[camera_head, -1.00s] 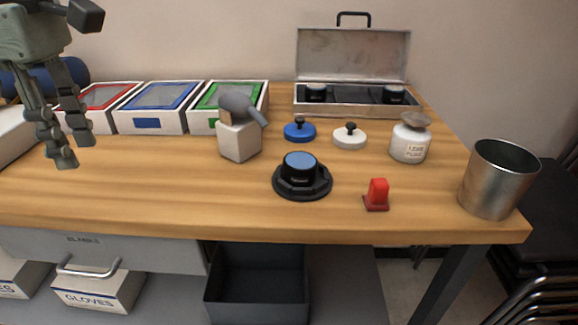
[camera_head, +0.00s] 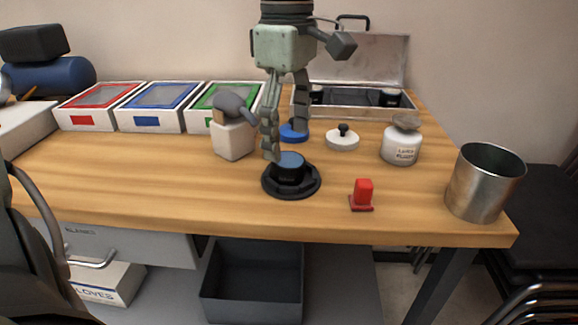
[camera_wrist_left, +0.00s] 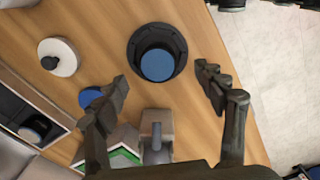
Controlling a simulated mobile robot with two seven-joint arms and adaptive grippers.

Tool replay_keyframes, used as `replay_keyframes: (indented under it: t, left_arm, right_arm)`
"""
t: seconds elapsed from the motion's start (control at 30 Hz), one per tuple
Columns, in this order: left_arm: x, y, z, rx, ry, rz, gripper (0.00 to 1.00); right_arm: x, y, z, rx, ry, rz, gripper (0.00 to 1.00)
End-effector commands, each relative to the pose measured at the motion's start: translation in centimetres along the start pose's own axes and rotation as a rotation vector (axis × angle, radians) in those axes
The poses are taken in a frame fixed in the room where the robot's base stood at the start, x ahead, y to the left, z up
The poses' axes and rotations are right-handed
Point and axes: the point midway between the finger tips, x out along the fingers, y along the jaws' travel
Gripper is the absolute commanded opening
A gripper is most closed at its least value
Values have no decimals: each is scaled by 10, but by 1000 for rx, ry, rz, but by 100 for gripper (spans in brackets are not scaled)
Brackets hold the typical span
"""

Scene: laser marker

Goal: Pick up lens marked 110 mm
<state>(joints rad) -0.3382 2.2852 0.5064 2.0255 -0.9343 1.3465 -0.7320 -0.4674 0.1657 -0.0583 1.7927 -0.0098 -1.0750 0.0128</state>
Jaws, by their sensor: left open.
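A black lens with a blue top (camera_head: 289,161) sits on a round black base (camera_head: 306,188) near the table's front middle. It also shows in the wrist view (camera_wrist_left: 157,65). Two more dark lenses, one left (camera_head: 317,94) and one right (camera_head: 390,97), sit in the open metal case (camera_head: 355,112). I cannot read a 110 mm mark on any lens. My left gripper (camera_head: 287,143) points down with its fingers apart, just above and behind the lens on the base. In the wrist view the lens lies ahead, between and beyond the fingertips (camera_wrist_left: 163,75), with nothing held. My right gripper is not in view.
A grey-headed blower on a white block (camera_head: 233,138) stands close left of the gripper. Blue (camera_head: 294,133) and white (camera_head: 342,138) knobbed discs lie behind. A labelled jar (camera_head: 401,145), red block (camera_head: 363,194) and metal cup (camera_head: 484,183) are right. Lidded trays (camera_head: 160,108) stand back left.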

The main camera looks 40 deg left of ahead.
Motion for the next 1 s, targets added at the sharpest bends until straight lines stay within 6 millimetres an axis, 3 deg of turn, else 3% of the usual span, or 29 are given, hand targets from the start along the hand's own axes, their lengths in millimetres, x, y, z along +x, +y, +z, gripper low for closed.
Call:
replay_keyframes:
  t: [0.23, 0.53, 1.0]
  left_arm:
    - [35, 3, -1, 0, 1, -3, 71]
    - [40, 3, 0, -1, -1, 0, 71]
    - [39, 3, 0, -1, -1, 0, 12]
  right_arm:
    - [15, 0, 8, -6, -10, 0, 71]
    - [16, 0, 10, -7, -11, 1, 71]
    - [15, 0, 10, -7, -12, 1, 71]
